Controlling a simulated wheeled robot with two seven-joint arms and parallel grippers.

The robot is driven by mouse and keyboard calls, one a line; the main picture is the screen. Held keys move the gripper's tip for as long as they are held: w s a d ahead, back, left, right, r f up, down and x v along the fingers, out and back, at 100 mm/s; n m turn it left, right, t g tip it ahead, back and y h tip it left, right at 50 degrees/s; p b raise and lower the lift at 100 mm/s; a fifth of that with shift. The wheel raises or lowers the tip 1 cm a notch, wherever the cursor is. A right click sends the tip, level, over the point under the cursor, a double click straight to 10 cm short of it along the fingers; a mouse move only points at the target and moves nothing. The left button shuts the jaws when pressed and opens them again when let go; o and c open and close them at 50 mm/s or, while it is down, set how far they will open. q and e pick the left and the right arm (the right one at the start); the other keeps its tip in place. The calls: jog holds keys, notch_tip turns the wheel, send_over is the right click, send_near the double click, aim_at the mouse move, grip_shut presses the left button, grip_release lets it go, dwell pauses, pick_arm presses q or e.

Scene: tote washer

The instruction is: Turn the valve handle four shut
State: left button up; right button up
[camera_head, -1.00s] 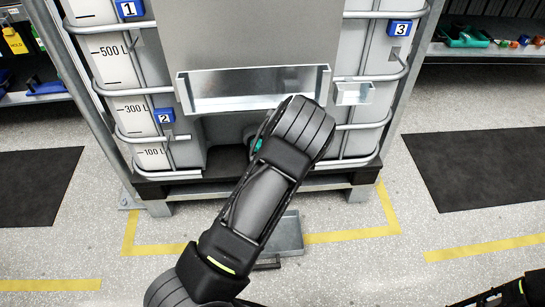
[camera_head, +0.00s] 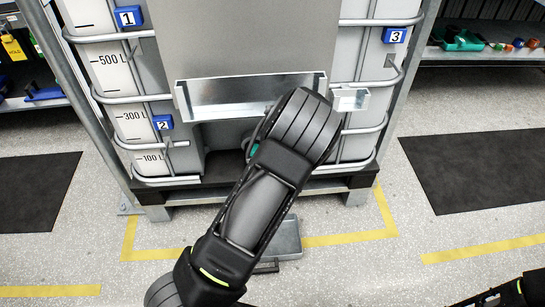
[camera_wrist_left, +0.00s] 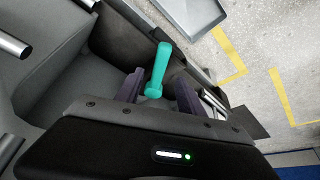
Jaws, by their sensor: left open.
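A teal valve handle (camera_wrist_left: 160,66) stands out between the two fingers of my left gripper (camera_wrist_left: 158,84) in the left wrist view. The fingers are open, one on each side of it, with gaps visible. In the head view only a bit of the teal handle (camera_head: 254,150) shows, in the recess low on the tank (camera_head: 187,152); my left arm covers the rest and hides the gripper. No number four label shows. My right gripper is out of view; only part of the right arm shows at the bottom right.
Blue labels 1 (camera_head: 128,16), 2 (camera_head: 163,122) and 3 (camera_head: 395,35) are on the caged tank. A grey tray (camera_head: 287,238) lies on the floor below.

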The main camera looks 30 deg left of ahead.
pick_arm(q)
jog(key=shift+s+d+r, duration=0.1)
jog(key=shift+d+r, duration=0.05)
jog(key=shift+r, duration=0.15)
